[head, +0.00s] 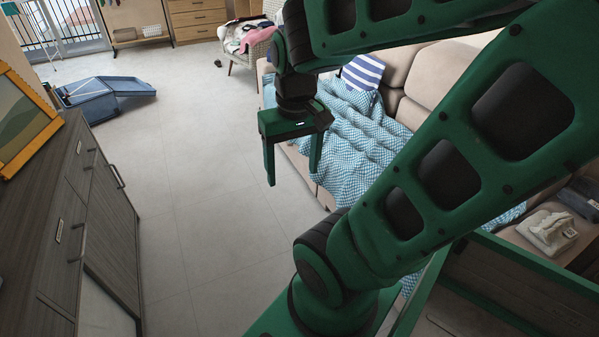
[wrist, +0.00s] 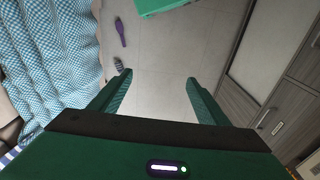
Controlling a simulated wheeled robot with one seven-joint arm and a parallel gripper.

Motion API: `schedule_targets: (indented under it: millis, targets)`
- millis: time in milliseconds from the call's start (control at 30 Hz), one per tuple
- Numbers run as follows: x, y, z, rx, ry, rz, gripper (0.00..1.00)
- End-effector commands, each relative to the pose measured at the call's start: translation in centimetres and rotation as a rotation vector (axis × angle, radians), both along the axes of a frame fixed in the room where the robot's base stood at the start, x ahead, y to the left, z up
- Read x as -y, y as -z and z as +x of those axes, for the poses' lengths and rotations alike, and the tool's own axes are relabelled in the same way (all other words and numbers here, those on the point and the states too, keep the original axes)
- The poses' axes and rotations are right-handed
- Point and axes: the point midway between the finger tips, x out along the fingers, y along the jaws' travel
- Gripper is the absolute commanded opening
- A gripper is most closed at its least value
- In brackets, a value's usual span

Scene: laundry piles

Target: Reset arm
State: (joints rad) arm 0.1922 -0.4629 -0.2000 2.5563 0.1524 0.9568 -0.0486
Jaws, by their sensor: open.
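My gripper (head: 292,165) hangs from my green arm, pointing down above the tiled floor between the sofa and the grey cabinet. Its two fingers are apart and nothing is between them. In the wrist view my gripper (wrist: 155,92) also shows wide apart fingers with only bare floor beyond. My arm is bent and covers much of the middle and right of the head view.
A beige sofa (head: 430,72) with a blue checked blanket (head: 362,135) lies right of my gripper. A grey cabinet (head: 95,215) stands left. A purple item (wrist: 120,32) and a striped sock (wrist: 118,66) lie near the sofa.

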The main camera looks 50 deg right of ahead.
Motion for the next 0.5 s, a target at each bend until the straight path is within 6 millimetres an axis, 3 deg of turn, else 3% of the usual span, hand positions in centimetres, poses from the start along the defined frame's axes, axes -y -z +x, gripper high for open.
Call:
schedule_targets:
  millis: [33, 133, 500]
  targets:
    - [0.1, -0.2, -1.5, -0.023, 0.042, 0.015, 0.69]
    - [-0.1, -0.3, -3.3, -0.055, 0.093, 0.036, 0.69]
    - [-0.2, -0.3, -3.7, -0.065, 0.104, 0.04, 0.69]
